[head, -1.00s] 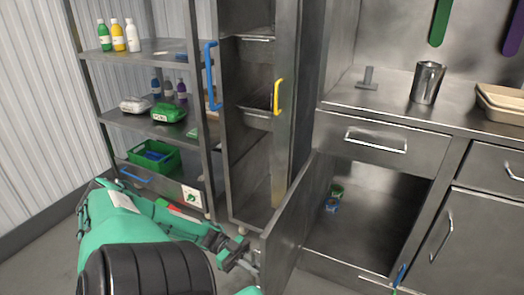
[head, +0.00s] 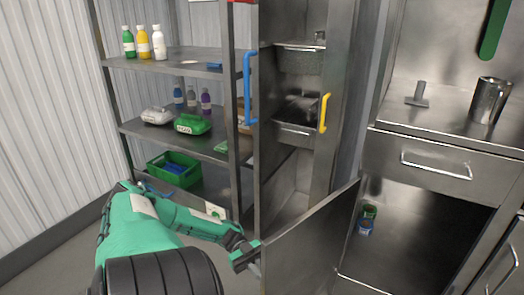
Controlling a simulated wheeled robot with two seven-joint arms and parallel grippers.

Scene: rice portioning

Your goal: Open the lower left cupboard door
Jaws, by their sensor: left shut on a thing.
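The lower left cupboard door (head: 312,243) is a grey steel panel, swung well out to the left from the cupboard (head: 410,235), whose dark inside shows. My left gripper (head: 246,258) is at the door's free edge, on its outer face, shut on the door handle. The handle is mostly hidden by the gripper and the door. Inside the cupboard a green can (head: 370,211) and a blue can (head: 364,228) stand near the left wall. My right gripper is out of view.
A tall open locker with a blue handle (head: 248,88) and a yellow handle (head: 324,112) stands behind the door. A steel shelf rack (head: 118,64) with bottles and boxes is at the left. A drawer (head: 440,165) sits above the cupboard opening.

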